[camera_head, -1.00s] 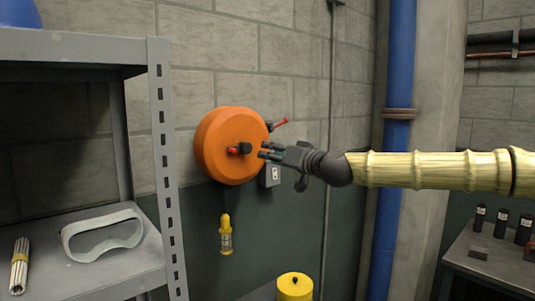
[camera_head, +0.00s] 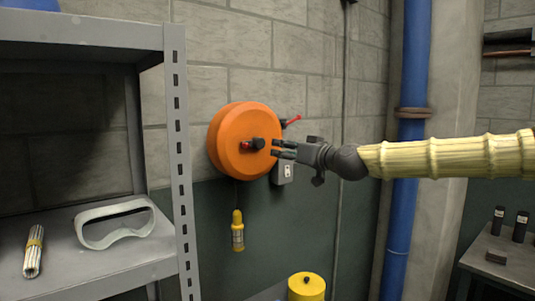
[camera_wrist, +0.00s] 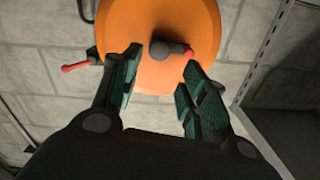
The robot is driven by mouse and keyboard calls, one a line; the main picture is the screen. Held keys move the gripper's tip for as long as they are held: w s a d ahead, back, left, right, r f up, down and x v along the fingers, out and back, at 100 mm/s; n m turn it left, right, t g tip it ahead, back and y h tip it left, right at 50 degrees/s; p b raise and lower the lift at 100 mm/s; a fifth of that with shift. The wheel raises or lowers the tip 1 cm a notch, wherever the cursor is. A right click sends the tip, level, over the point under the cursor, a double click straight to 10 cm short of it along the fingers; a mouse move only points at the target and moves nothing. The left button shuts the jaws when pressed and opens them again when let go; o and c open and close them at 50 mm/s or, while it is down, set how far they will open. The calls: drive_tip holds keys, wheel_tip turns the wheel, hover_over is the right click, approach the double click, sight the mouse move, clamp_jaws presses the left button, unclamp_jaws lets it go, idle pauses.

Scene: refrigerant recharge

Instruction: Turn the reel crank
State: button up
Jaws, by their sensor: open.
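The orange reel (camera_head: 228,150) is mounted on the block wall, and it also shows in the wrist view (camera_wrist: 150,72). Its dark crank hub (camera_head: 258,143) sits on the front face, with a small red knob (camera_head: 245,146) at the end of the crank. In the wrist view the crank (camera_wrist: 165,48) lies ahead of the fingertips, with its red knob (camera_wrist: 189,51) to the right. My gripper (camera_head: 275,148) is open and empty, at the right side of the reel's face; its fingers (camera_wrist: 160,75) are spread on either side of the crank's line. I cannot tell whether a fingertip touches the reel.
A red lever (camera_head: 293,120) sticks out behind the reel. A grey outlet box (camera_head: 284,172) is below it. A yellow work lamp (camera_head: 238,232) hangs under the reel. A metal shelf (camera_head: 178,150) stands close on the left. A blue pipe (camera_head: 409,100) runs behind my arm.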

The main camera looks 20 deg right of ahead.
sight(262, 144)
drive_tip(key=shift+n, duration=0.4)
drive_tip(key=shift+p+x, duration=1.65)
drive_tip(key=shift+x, duration=3.75)
drive_tip(key=c, duration=0.8)
